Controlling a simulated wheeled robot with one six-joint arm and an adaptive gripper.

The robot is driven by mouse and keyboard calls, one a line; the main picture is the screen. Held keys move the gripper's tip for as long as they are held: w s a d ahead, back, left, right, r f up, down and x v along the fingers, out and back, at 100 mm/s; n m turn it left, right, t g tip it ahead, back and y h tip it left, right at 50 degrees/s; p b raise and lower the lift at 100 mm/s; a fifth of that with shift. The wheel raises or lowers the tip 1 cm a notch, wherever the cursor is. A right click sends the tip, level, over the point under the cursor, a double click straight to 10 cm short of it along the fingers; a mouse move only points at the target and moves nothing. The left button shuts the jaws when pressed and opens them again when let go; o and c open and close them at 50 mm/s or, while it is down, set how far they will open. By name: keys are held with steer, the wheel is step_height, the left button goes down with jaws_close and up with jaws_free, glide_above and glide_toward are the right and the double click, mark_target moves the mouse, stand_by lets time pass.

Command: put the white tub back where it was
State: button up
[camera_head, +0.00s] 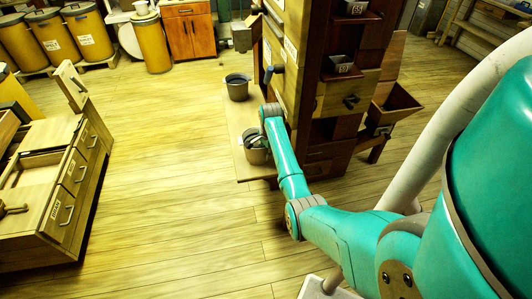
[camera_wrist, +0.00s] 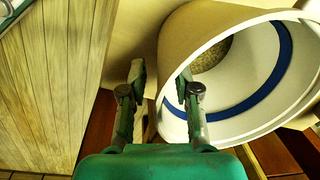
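The white tub (camera_wrist: 215,28) fills the right of the wrist view, its mouth turned toward the camera. It has a blue band inside and a grainy, speckled patch deep within. My gripper (camera_wrist: 161,72) straddles the tub's near wall, one finger outside it and one in front of the mouth. The fingers are apart, with a gap beside the wall, so I see no firm grip. In the head view, my gripper (camera_head: 257,141) is over a greyish round vessel (camera_head: 256,156) at the foot of the tall wooden cabinet; my gripper partly hides it.
A dark bucket (camera_head: 237,88) stands farther back on the same pale board (camera_head: 233,118). The tall cabinet (camera_head: 335,98) with bins rises just right of my gripper. A low drawer unit (camera_head: 62,190) stands left. The plank floor between is clear.

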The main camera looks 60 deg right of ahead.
step_height(320, 180, up, 12)
steer(key=s, duration=0.1)
steer(key=shift+a, duration=0.25)
steer(key=shift+s, duration=0.15)
stand_by(0.6)
